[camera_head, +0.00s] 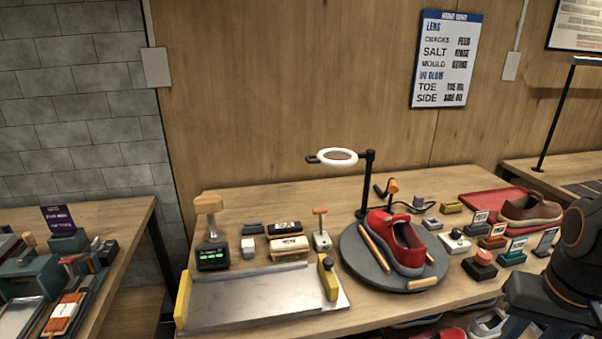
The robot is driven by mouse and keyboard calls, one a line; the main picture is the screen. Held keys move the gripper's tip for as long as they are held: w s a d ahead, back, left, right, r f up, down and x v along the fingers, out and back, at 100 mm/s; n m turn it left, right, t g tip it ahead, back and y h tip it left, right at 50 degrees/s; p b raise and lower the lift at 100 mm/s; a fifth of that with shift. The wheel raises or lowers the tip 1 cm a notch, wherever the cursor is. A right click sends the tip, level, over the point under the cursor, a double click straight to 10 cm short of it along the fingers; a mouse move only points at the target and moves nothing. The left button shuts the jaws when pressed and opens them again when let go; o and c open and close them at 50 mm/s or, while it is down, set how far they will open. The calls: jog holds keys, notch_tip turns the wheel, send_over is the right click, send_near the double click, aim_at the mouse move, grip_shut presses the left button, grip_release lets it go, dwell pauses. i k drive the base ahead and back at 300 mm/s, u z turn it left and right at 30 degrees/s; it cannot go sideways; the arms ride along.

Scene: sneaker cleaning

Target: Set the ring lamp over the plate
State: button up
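The ring lamp (338,157) is a white ring on a short black arm. It is held level near the top of a black post (369,178) that stands at the back edge of the round plate. The ring reaches out to the left of the post, with a small dark knob at its far left end. The round dark grey plate (357,264) carries a red sneaker (398,243) and wooden rods (375,249). In the picture the ring appears up and left of the sneaker, not above it. My dark arm shows at the right edge; my gripper's fingers are not visible.
A metal tray (255,297) with yellow end blocks lies at front left. A wooden-knobbed tool (211,225), brushes and small blocks stand behind it. Small labelled blocks (492,237) and a brown shoe (530,210) on a red tray are at right. Space above the bench's left half is clear.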

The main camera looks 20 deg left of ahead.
aim_at(370, 153)
jog(key=u, duration=0.05)
jog(key=k, duration=0.1)
jog(key=z, duration=1.05)
jog(key=i, duration=0.75)
jog(key=u, duration=2.65)
jog(key=i, duration=0.5)
jog(key=z, duration=0.1)
jog(key=k, duration=0.65)
jog(key=u, duration=0.55)
jog(key=i, duration=1)
